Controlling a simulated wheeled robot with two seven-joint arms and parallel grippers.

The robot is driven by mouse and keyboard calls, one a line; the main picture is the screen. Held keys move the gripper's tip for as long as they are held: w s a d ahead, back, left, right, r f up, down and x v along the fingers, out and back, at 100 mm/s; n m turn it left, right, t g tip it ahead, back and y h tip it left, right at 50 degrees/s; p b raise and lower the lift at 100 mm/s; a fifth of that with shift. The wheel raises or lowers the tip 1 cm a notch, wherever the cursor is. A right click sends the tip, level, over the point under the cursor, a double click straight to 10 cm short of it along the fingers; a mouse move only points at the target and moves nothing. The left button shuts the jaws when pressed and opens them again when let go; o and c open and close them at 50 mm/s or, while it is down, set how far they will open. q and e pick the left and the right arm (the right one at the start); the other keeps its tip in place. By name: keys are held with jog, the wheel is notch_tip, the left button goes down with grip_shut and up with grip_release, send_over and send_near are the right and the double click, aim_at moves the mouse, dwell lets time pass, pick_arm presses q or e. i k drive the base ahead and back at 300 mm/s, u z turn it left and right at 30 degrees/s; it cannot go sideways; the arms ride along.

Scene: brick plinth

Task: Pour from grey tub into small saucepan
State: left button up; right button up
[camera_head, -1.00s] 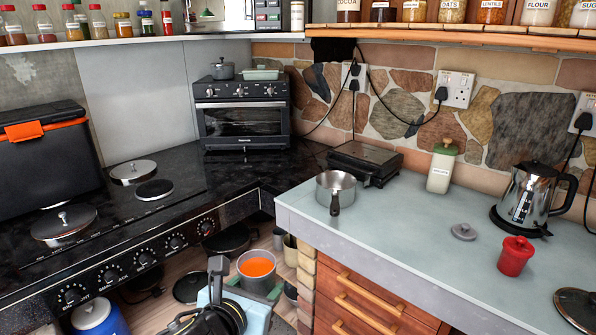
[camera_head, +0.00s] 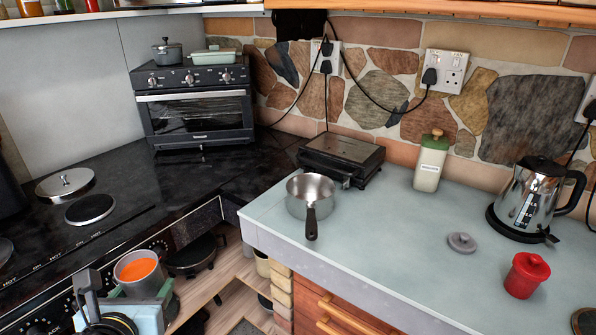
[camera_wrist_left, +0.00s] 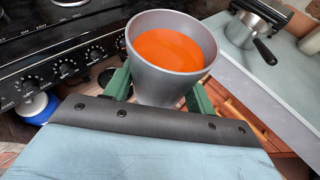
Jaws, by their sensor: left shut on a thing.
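The grey tub (camera_head: 141,270) holds orange liquid and is upright in front of the stove, left of the worktop. My left gripper (camera_head: 142,288) is shut on it. The left wrist view shows the tub (camera_wrist_left: 165,88) between the green fingers (camera_wrist_left: 160,92), its orange surface well below the rim on the near side. The small saucepan (camera_head: 310,197) is metal with a dark handle pointing toward me. It stands on the worktop near its left corner, apart from the tub and to its upper right. It also shows in the left wrist view (camera_wrist_left: 242,30). My right gripper is not in view.
A dark sandwich press (camera_head: 341,158) stands just behind the saucepan. A cream canister (camera_head: 430,163), grey lid (camera_head: 462,242), red pot (camera_head: 525,275) and kettle (camera_head: 535,198) stand further right. The worktop (camera_head: 385,255) is clear in front and right of the saucepan.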

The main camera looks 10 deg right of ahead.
aim_at(310, 196)
jog(key=z, duration=0.5)
jog(key=i, duration=0.9)
jog(key=z, duration=0.8)
